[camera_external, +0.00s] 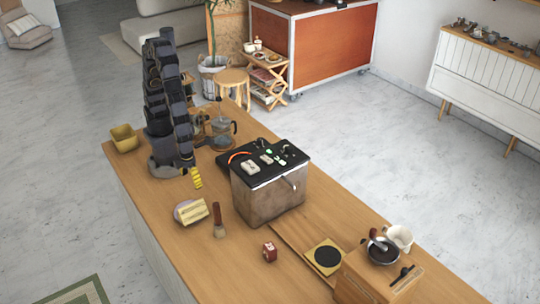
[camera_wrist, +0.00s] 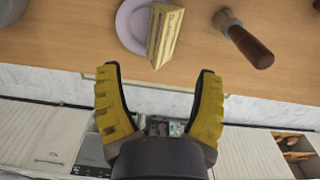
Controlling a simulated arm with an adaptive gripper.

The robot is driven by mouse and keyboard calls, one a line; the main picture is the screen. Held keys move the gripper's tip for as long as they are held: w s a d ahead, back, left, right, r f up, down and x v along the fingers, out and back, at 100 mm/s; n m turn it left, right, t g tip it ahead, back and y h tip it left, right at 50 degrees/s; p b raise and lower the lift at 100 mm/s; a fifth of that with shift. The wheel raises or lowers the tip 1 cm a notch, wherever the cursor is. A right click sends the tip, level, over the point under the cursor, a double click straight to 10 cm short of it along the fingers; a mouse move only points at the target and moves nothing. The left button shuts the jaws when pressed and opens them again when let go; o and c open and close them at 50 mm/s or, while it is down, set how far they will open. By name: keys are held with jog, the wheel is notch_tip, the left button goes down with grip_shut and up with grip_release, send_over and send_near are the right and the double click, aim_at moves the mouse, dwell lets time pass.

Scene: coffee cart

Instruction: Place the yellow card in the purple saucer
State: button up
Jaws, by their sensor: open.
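The purple saucer (camera_external: 178,213) lies on the wooden counter, and it also shows at the top of the wrist view (camera_wrist: 130,25). A pale yellow block-like thing, which I take for the yellow card (camera_external: 193,212), overlaps the saucer's right part; in the wrist view the card (camera_wrist: 165,36) covers the saucer's right side. I cannot tell whether it rests fully in the saucer or leans over its rim. My gripper (camera_wrist: 156,78) is open with yellow padded fingers, and nothing is between them. In the external view my gripper (camera_external: 196,178) is behind the saucer, apart from the card.
A yellow bin (camera_external: 125,138) is at the far left corner. Counter in front of the saucer is clear.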

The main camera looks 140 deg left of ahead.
jog(key=s+a+r+n, duration=0.1)
jog(key=s+r+n, duration=0.6)
jog(key=s, duration=0.3)
jog(key=s+a+r+n+g, duration=0.1)
jog(key=s+a+r+n, duration=0.1)
jog(key=s+r+n, duration=0.5)
jog(key=s+n, duration=0.3)
jog(key=shift+s+r+g, duration=0.2)
jog(key=shift+s+g, duration=0.05)
jog(key=shift+g, duration=0.05)
